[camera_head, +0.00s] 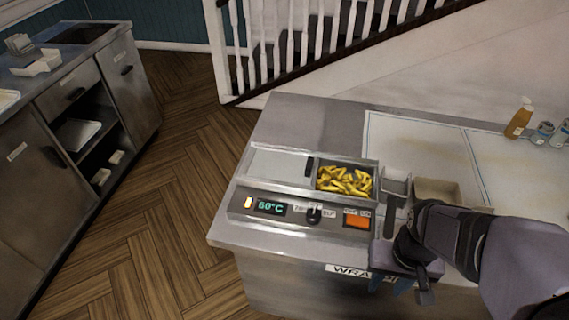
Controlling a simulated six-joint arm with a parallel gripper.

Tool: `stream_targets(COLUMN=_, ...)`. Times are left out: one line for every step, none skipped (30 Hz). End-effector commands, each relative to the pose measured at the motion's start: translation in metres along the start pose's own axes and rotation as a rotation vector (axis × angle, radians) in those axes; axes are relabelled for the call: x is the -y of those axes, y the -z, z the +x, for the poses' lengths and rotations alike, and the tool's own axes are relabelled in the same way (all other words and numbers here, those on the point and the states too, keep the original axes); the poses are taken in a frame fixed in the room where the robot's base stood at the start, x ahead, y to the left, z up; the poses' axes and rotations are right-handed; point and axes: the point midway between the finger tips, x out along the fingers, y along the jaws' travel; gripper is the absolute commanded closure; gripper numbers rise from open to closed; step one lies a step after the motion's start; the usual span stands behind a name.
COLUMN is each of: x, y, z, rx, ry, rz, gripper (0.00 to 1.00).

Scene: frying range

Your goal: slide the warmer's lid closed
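The warmer (235,205) sits on the counter's near left part, its display reading 60°C. Its flat metal lid (275,163) covers the left part of the top, with a dark handle (309,167) at its right end. The right part is open and shows yellow fries (345,181) inside. My gripper (402,284) is at the counter's front edge, right of the warmer and apart from the lid and handle. It is seen partly from behind. The gap between its fingers is not clear, and I see nothing held.
A small metal holder (396,187) and a beige tray (437,190) stand right of the warmer, close to my arm. An orange switch (357,221) and a dark knob (314,214) are on the warmer's front. Bottles (519,118) stand at the far right. Space above the lid is clear.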

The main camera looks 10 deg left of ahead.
Motion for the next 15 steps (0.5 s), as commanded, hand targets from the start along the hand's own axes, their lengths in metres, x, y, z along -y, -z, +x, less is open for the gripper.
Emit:
stream_targets(x=0.0, y=0.001, z=0.0, rx=0.0, ry=0.0, rz=-0.002, gripper=0.8)
stream_targets(x=0.001, y=0.002, z=-0.001, rx=-0.001, ry=0.001, rz=-0.006, gripper=0.87)
stream_targets(x=0.001, y=0.005, z=-0.002, rx=-0.001, ry=0.002, rz=-0.014, gripper=0.97)
stream_targets(x=0.002, y=0.008, z=-0.003, rx=-0.001, ry=0.003, rz=-0.022, gripper=1.0)
stream_targets(x=0.003, y=0.011, z=-0.005, rx=-0.002, ry=0.005, rz=-0.032, gripper=1.0)
stream_targets(x=0.005, y=0.018, z=-0.007, rx=-0.004, ry=0.008, rz=-0.05, gripper=1.0)
stream_targets(x=0.007, y=0.024, z=-0.01, rx=-0.006, ry=0.011, rz=-0.067, gripper=1.0)
stream_targets(x=0.009, y=0.031, z=-0.013, rx=-0.007, ry=0.015, rz=-0.087, gripper=1.0)
stream_targets(x=0.012, y=0.042, z=-0.017, rx=-0.01, ry=0.02, rz=-0.118, gripper=1.0)
stream_targets(x=0.015, y=0.051, z=-0.021, rx=-0.013, ry=0.024, rz=-0.145, gripper=1.0)
stream_targets(x=0.019, y=0.06, z=-0.025, rx=-0.015, ry=0.029, rz=-0.176, gripper=1.0)
stream_targets(x=0.025, y=0.074, z=-0.03, rx=-0.019, ry=0.038, rz=-0.219, gripper=1.0)
stream_targets(x=0.029, y=0.085, z=-0.035, rx=-0.024, ry=0.044, rz=-0.255, gripper=1.0)
stream_targets(x=0.034, y=0.095, z=-0.039, rx=-0.026, ry=0.05, rz=-0.293, gripper=1.0)
stream_targets(x=0.041, y=0.11, z=-0.045, rx=-0.032, ry=0.06, rz=-0.346, gripper=1.0)
